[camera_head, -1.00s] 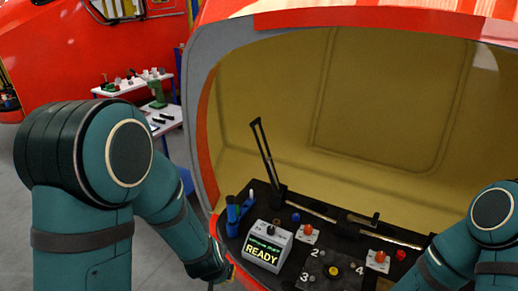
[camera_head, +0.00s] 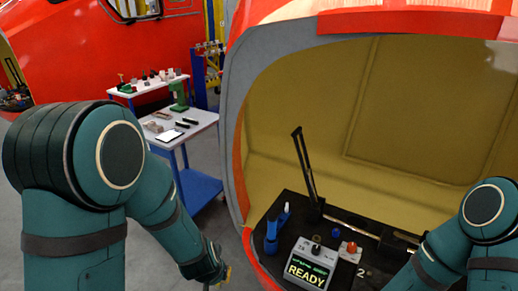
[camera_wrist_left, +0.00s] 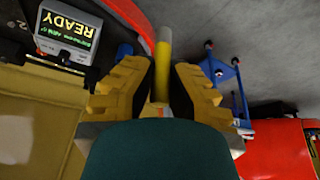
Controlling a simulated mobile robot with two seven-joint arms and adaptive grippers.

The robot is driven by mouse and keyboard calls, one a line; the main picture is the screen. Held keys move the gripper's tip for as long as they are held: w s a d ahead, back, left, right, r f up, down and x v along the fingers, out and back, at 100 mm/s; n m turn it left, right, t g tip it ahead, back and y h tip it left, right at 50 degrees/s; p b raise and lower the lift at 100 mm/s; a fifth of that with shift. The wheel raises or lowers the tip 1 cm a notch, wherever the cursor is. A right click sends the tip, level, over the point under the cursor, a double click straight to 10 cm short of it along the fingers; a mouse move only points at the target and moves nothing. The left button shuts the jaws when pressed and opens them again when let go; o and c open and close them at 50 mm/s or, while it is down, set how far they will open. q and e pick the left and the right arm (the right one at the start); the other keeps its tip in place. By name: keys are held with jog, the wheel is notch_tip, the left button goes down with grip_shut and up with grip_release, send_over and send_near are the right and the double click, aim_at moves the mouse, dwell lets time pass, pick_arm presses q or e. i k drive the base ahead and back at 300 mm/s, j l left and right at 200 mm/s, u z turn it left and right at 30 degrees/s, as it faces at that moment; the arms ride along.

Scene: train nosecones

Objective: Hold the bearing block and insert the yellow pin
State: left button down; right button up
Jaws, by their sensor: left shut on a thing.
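My left gripper (camera_wrist_left: 160,80) has its two yellow-brown fingers closed around the yellow pin (camera_wrist_left: 163,52). The pin stands out past the fingertips, with a paler upper part. In the head view the left gripper (camera_head: 224,277) is small, low and partly hidden behind my left wrist, just left of the nosecone's rim. My right arm comes in at the right edge of the head view, and its gripper is out of frame. I cannot make out the bearing block in either view.
The grey READY box (camera_head: 312,267) sits on the black console inside the orange nosecone (camera_head: 244,190), beside a blue part (camera_head: 272,237) and an upright black lever (camera_head: 304,170). A blue-legged trolley (camera_head: 195,128) with tools stands behind my left arm. Grey floor lies between.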

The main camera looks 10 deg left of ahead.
aim_at(153, 127)
jog(key=i+j, duration=0.2)
jog(key=j, duration=0.2)
jog(key=i+j+u, duration=0.1)
jog(key=j, duration=0.3)
jog(key=i+j+u, duration=0.1)
jog(key=i+j, duration=0.4)
jog(key=j, duration=0.25)
jog(key=i+j+u, duration=0.15)
jog(key=i+j, duration=0.55)
jog(key=i+j+u, duration=0.1)
jog(key=i+j, duration=0.55)
jog(key=i, duration=0.15)
